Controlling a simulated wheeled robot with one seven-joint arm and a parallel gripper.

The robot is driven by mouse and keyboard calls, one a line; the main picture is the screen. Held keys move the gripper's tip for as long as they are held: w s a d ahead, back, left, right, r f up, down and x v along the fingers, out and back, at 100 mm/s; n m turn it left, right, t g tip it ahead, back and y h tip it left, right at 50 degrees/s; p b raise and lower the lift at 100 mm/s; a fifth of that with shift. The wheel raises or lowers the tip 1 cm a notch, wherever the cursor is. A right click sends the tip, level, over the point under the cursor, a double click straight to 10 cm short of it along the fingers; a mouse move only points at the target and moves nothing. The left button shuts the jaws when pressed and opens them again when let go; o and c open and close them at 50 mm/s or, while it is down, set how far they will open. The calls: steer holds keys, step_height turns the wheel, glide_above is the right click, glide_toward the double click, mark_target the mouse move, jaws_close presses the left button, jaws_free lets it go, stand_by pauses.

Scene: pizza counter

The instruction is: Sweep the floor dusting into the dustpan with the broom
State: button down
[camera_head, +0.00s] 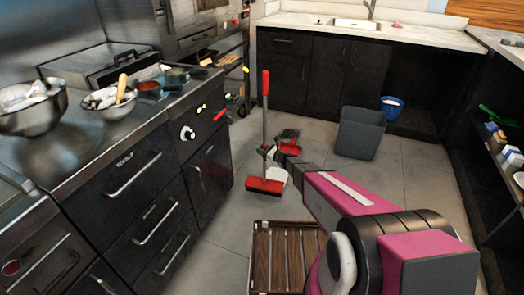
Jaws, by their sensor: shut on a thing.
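The broom has a red upper handle, a grey shaft (265,121) and a red head (264,186). It stands nearly upright on the grey floor. My gripper (268,153) is shut on the broom's shaft, above the head. A small dark and red thing (289,136), which looks like the dustpan, is just behind and right of my gripper, partly hidden by it. A whitish patch (281,177), perhaps the dusting, shows just behind the broom head. Its full extent is hidden by the broom and my gripper.
A counter with drawers (130,175) runs along the left. A slatted brown crate (262,262) is on the floor in front. A grey bin (360,133) and a blue bucket (391,107) stand at the back right. Shelves (508,170) line the right edge.

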step_height(320, 180, down, 9)
stand_by(0.8)
steer(key=shift+f, duration=0.35)
stand_by(0.7)
steer(key=shift+w, duration=0.1)
steer(key=w+d, duration=0.4)
steer(key=w, duration=0.7)
steer(key=w+d, duration=0.4)
steer(key=w, duration=0.7)
steer(key=w+d, duration=0.4)
steer(key=w, duration=0.7)
steer(key=shift+w+d, duration=0.15)
steer(key=shift+w, duration=0.1)
stand_by(1.2)
stand_by(0.6)
